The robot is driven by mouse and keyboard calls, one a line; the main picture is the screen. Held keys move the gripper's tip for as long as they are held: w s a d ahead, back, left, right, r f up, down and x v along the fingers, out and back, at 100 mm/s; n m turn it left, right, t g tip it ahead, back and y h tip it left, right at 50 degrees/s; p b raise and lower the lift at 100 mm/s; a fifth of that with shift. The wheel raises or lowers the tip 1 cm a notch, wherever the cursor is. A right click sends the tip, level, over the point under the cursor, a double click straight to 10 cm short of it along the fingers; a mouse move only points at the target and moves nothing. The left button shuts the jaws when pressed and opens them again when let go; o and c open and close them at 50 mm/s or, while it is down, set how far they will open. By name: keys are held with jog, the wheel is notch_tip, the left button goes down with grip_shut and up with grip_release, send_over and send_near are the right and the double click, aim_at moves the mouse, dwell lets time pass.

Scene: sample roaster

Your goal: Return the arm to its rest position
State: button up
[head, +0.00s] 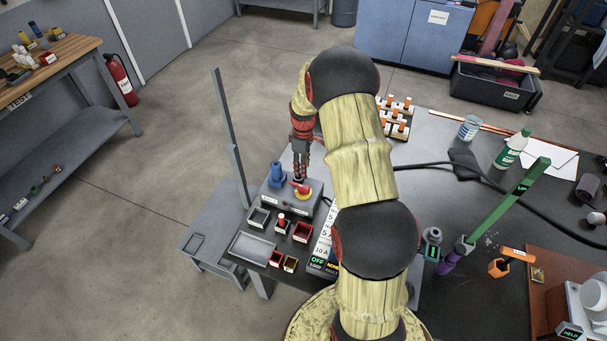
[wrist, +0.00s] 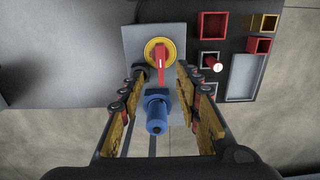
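My gripper (head: 301,176) hangs low over a grey box (head: 305,205) at the left end of the dark table. In the wrist view my gripper (wrist: 161,80) has its two fingers spread, with nothing held between them. A red rotary handle on a yellow disc (wrist: 160,55) lies just beyond the fingertips. A blue connector (wrist: 157,110) shows between the fingers, apart from both pads. In the head view the blue connector (head: 277,176) stands left of my gripper, and the red handle (head: 301,187) is right below it. My arm reaches forward and bends down at the left.
Small trays (head: 252,246) and a red bin (head: 302,232) sit near the box. A thin grey post (head: 230,130) rises close to the left of the gripper.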

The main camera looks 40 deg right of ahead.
jog(key=shift+r, duration=0.45)
dwell(0.3)
jog(key=s+a+r+m+g, duration=0.1)
jog(key=s+a+r+m, duration=0.1)
jog(key=s+a+m, duration=0.4)
jog(key=s+a+r+t, duration=0.2)
jog(key=s+a+r, duration=0.5)
jog(key=r, duration=0.2)
jog(key=s+a+r+t+b, duration=0.1)
jog(key=s+a+r+t, duration=0.1)
jog(key=s+a+r, duration=0.4)
jog(key=s+a+r+t, duration=0.2)
jog(key=s+a+r, duration=0.5)
jog(key=r, duration=0.6)
jog(key=shift+s+a+t+b, duration=0.3)
jog(key=shift+a+b, duration=0.1)
jog(key=shift+a, duration=0.35)
